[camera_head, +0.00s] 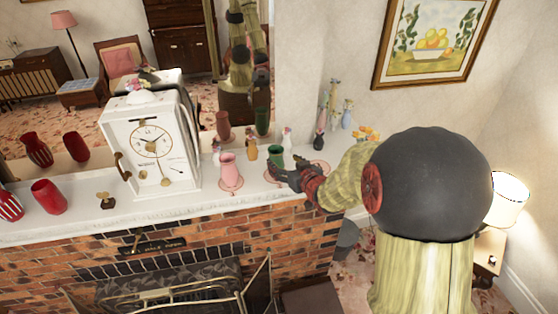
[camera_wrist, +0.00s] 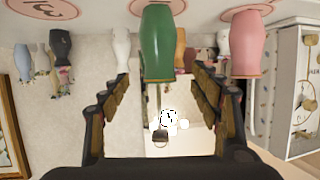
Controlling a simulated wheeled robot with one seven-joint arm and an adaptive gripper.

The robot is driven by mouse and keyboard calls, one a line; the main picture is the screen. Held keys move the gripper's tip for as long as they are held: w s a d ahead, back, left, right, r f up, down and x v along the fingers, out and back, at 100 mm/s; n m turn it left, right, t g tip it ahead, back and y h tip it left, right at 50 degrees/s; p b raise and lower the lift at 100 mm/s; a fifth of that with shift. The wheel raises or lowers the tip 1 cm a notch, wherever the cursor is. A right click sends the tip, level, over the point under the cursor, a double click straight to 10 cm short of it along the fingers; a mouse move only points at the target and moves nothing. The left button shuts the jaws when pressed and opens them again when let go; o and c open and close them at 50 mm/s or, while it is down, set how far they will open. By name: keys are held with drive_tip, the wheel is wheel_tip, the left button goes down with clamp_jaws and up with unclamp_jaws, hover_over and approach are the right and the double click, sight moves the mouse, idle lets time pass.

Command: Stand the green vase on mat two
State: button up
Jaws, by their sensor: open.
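The green vase (camera_head: 276,154) stands upright on the mantel near its right end. It also shows in the wrist view (camera_wrist: 157,45), which is upside down, centred ahead of the gap between my fingers. My gripper (camera_head: 284,175) is open in front of the vase; I cannot tell whether the fingertips reach around it. In the wrist view my gripper (camera_wrist: 160,85) has nothing pressed between its fingers. A round mat (camera_wrist: 50,8) with a numeral like 3 lies bare to the right of the vase on the mantel. The mat number at the green vase is not readable.
A pink vase (camera_head: 230,167) stands on a round mat (camera_head: 231,189) left of the green vase. An orange vase (camera_head: 252,150) and a white one (camera_head: 287,139) stand behind. A white clock (camera_head: 150,150) and red vases (camera_head: 48,196) are farther left. A mirror backs the mantel.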

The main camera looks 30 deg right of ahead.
drive_tip(key=s+a+r+g+h, duration=0.25)
drive_tip(key=s+a+r, duration=0.25)
drive_tip(key=s+r, duration=0.45)
drive_tip(key=s+a+g+y, duration=0.2)
drive_tip(key=s+a+g, duration=0.1)
drive_tip(key=s+a, duration=0.4)
drive_tip(key=s+a+n+g+y, duration=0.1)
drive_tip(key=s+a+g, duration=0.2)
drive_tip(key=s+a, duration=0.4)
drive_tip(key=s, duration=0.7)
drive_tip(key=shift+s+r+y, duration=0.2)
drive_tip(key=shift+y, duration=0.15)
drive_tip(key=shift+f, duration=0.1)
wheel_tip(320, 180, down, 25)
drive_tip(key=b, duration=2.5)
drive_tip(key=shift+f+b, duration=0.2)
drive_tip(key=shift+b, duration=0.2)
